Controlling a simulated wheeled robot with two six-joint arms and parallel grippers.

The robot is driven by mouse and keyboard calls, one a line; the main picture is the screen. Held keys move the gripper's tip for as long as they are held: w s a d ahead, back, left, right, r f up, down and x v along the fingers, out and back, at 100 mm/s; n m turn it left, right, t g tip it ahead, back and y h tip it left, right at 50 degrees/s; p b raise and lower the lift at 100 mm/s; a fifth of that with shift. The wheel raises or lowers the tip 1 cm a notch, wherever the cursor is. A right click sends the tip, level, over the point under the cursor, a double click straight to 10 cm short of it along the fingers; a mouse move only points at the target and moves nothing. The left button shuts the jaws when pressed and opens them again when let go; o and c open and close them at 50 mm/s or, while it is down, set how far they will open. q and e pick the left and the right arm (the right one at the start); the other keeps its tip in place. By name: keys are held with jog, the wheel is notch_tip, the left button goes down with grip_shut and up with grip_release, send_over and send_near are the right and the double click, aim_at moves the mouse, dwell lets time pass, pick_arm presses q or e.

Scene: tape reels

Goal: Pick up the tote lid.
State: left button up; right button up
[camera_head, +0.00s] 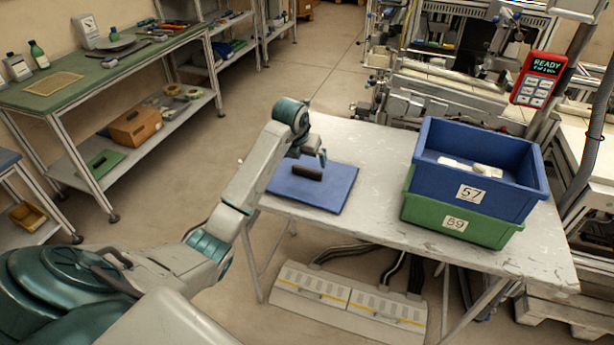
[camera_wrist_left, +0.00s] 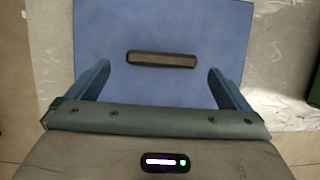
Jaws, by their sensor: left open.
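The tote lid (camera_head: 338,190) is a flat blue panel lying on the left end of the metal table. It has a dark raised handle (camera_head: 307,172) on top. In the left wrist view the lid (camera_wrist_left: 160,28) fills the middle, with its dark handle (camera_wrist_left: 162,59) lying crosswise. My left gripper (camera_head: 312,158) is above the lid at the handle. In the wrist view the left gripper (camera_wrist_left: 160,80) is open, with one finger off each end of the handle and nothing held. The lid's near part is hidden behind the gripper body. My right gripper is not in view.
A blue tote (camera_head: 500,195) labelled 57, with pale items inside, is stacked on a green tote (camera_head: 470,228) labelled 59 on the right of the table (camera_head: 375,155). The table between lid and totes is clear. A green-topped bench (camera_head: 110,65) stands at the left.

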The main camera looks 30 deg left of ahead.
aim_at(306, 168)
pick_arm(q)
jog(key=p+x, duration=0.1)
jog(key=x, duration=0.1)
jog(key=p+x, duration=0.1)
jog(key=x, duration=0.2)
jog(key=shift+s+d, duration=0.2)
jog(key=shift+s, duration=0.05)
jog(key=shift+w+f, duration=0.1)
jog(key=shift+f, duration=0.2)
jog(key=c, duration=0.8)
jog(key=shift+a+r, duration=0.15)
